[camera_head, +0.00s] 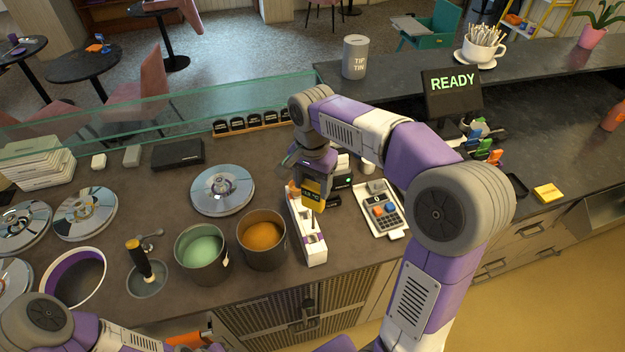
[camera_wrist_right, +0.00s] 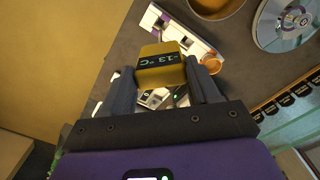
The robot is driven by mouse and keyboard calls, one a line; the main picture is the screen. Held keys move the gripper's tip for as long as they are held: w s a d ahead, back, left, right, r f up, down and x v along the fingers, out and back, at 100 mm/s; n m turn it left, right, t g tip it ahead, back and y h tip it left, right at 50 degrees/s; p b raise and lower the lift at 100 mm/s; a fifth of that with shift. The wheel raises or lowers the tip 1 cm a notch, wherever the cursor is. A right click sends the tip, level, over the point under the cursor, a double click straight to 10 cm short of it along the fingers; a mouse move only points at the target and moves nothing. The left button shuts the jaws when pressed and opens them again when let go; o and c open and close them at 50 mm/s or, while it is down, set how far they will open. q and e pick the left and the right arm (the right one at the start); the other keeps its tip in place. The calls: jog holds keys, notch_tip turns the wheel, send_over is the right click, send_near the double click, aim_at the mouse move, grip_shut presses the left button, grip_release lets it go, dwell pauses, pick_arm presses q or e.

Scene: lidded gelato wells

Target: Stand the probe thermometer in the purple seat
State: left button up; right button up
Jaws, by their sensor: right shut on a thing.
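The probe thermometer has a yellow block head (camera_head: 313,194) with a dark display, which reads -13 °C in the right wrist view (camera_wrist_right: 161,66). My right gripper (camera_head: 314,180) is shut on this head, and it also shows in the right wrist view (camera_wrist_right: 165,80). It holds the thermometer over a narrow white rack (camera_head: 312,251). A small purple patch on the rack (camera_wrist_right: 164,18), perhaps the purple seat, shows in the right wrist view. My left arm is at the bottom left; its gripper is out of view.
Tubs of green gelato (camera_head: 202,252) and orange gelato (camera_head: 262,238) stand left of the rack. A card terminal (camera_head: 383,210) lies to its right. A round steel lid (camera_head: 222,190) lies behind the tubs.

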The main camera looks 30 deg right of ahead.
aim_at(313, 214)
pick_arm(q)
notch_tip(313, 214, down, 9)
jog(key=b, duration=0.8)
pick_arm(e)
notch_tip(313, 214, down, 13)
jog(key=shift+w+r, duration=0.1)
pick_arm(q)
jog(key=shift+f, duration=0.1)
pick_arm(e)
jog(key=o, duration=1.6)
notch_tip(313, 214, up, 9)
jog(key=p, duration=0.7)
jog(key=shift+r+p, duration=0.15)
jog(key=shift+p, duration=0.2)
pick_arm(q)
notch_tip(313, 214, up, 8)
